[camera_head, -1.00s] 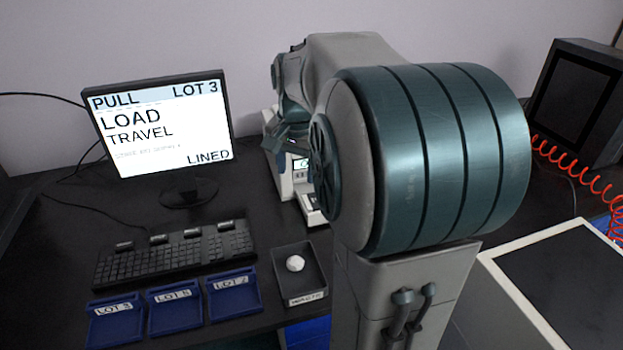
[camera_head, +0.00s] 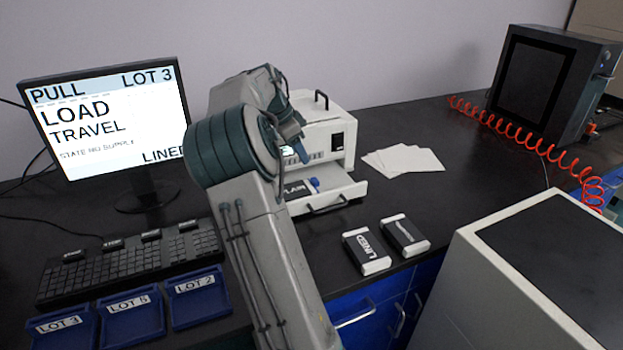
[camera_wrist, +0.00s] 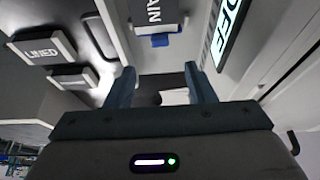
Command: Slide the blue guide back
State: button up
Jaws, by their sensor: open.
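The blue guide (camera_head: 314,184) is a small blue block in the pulled-out tray (camera_head: 352,190) of the white machine (camera_head: 331,133). It also shows in the wrist view (camera_wrist: 160,40), against the end of a dark box marked "...AIN" (camera_wrist: 152,14). My gripper (camera_wrist: 163,80) is open. Its two fingers point toward the tray, on either side of the guide in the picture and apart from it. In the head view my arm hides part of the tray's left side and part of the machine front.
The monitor (camera_head: 108,118), keyboard (camera_head: 130,262) and blue lot trays (camera_head: 132,314) are at left. A grey cabinet (camera_head: 545,270) stands at front right.

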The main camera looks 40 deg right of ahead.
aim_at(314, 180)
jog(key=x, duration=1)
jog(key=shift+d+f+b, duration=0.1)
jog(key=shift+f+b, duration=0.15)
jog(key=shift+b, duration=0.15)
grip_shut()
